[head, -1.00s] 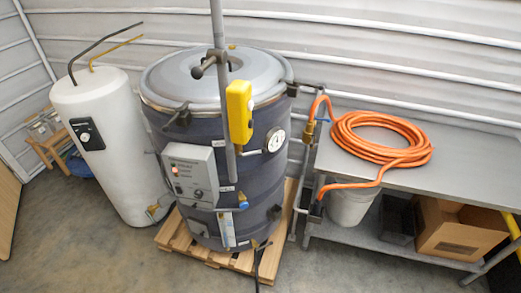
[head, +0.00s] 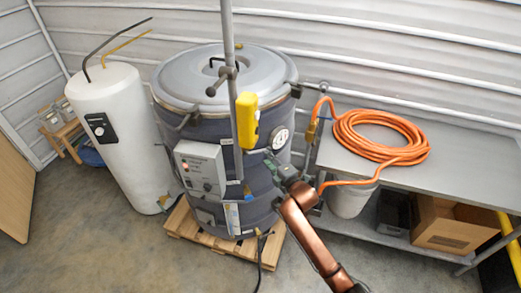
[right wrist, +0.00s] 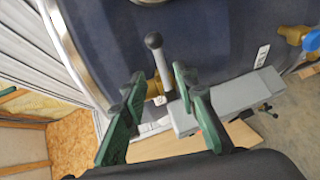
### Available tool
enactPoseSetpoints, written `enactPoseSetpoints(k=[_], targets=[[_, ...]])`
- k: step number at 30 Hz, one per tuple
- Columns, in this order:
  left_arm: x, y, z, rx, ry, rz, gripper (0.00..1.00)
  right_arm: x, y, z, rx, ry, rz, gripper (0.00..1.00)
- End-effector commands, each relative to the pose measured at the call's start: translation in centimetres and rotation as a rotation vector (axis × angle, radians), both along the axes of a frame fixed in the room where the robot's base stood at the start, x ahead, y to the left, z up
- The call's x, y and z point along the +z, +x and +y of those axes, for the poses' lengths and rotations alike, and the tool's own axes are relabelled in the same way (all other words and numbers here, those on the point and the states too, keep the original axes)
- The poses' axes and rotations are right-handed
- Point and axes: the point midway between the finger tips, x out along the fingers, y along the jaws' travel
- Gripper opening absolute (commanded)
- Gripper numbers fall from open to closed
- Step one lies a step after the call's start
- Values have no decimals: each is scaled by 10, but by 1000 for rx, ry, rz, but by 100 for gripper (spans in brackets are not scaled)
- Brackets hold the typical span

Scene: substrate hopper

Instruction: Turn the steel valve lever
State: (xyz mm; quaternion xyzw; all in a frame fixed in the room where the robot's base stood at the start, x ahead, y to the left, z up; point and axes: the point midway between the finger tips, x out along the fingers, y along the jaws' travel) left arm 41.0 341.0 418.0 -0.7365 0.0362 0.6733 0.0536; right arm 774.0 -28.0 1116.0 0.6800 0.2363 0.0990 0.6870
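The steel valve lever (right wrist: 160,62) is a grey rod with a dark rounded knob. In the right wrist view it rises from a brass fitting (right wrist: 154,87) on the dark blue drum wall. In the head view the lever (head: 257,151) is small, on the drum's front just left of the round gauge (head: 280,138). My right gripper (head: 273,163) is close in front of the drum beside the lever. In the right wrist view its green fingers (right wrist: 158,78) are open, with the lever in the gap between them. I cannot tell whether either finger touches it. My left gripper is out of view.
A grey pole (head: 229,100) with a yellow box (head: 247,120) stands in front of the drum (head: 190,123). A control box (head: 200,170) is below left of the lever. A steel table (head: 355,167) with a coiled orange hose (head: 350,130) is at right.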

Motion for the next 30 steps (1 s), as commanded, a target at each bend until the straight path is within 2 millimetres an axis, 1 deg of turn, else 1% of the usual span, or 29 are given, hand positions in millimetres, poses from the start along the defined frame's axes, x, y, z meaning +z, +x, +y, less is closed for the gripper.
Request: enactPoseSetpoints(k=[12,15,21,29,30], targets=[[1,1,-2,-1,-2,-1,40,-11,48,25,-1,2,2,27],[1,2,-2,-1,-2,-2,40,-13,56,30,0,1,2,27],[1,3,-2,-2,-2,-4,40,-16,64,34,-1,1,3,27],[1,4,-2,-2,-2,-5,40,-16,65,34,-1,1,2,27],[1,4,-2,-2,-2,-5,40,-16,65,34,-1,1,2,25]])
